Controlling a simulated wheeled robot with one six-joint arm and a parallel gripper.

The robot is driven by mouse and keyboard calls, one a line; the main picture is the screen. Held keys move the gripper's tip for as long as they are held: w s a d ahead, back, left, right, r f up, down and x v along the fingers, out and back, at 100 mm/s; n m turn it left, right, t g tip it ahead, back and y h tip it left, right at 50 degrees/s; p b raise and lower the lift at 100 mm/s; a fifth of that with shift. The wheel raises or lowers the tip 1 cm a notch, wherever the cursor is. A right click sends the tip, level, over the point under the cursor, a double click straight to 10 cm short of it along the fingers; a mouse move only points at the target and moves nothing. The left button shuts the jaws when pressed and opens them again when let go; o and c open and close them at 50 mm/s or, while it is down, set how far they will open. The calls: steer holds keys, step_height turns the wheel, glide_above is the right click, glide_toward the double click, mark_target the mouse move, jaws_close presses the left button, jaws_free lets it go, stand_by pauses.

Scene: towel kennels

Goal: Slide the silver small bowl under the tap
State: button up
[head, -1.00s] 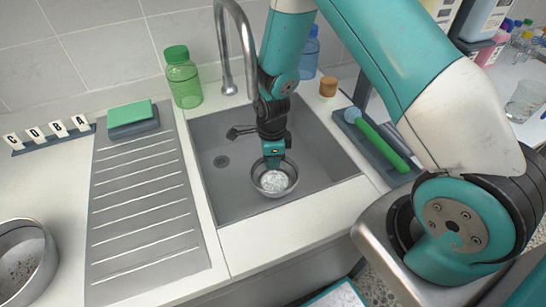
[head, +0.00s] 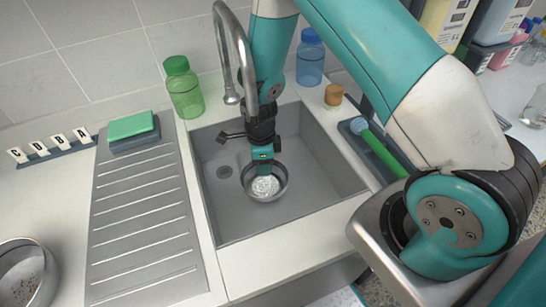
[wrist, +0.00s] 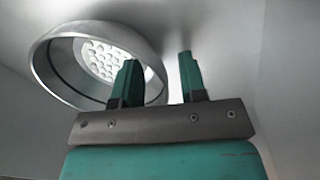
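The silver small bowl (head: 249,187) sits in the grey sink, right of and a little in front of the drain. Pale round bumps show inside it. In the wrist view the bowl (wrist: 58,82) is at upper left. My gripper (head: 264,166) reaches down at the bowl's far side. In the wrist view its two fingers (wrist: 160,78) are apart, one over the inside of the bowl and one outside its right rim. Contact with the wall cannot be told. The tap (head: 247,58) arches over the sink, its spout end behind and left of the bowl in the picture.
The sink (head: 300,212) has bare floor around the bowl. A ribbed drainboard (head: 145,225) with a green sponge (head: 131,125) lies left. A green bottle (head: 184,90), a blue bottle (head: 310,60) and a cork (head: 334,95) stand behind. A green-handled brush (head: 378,152) lies right.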

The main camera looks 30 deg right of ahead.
steer(key=shift+a+r, duration=0.15)
steer(key=shift+a, duration=0.2)
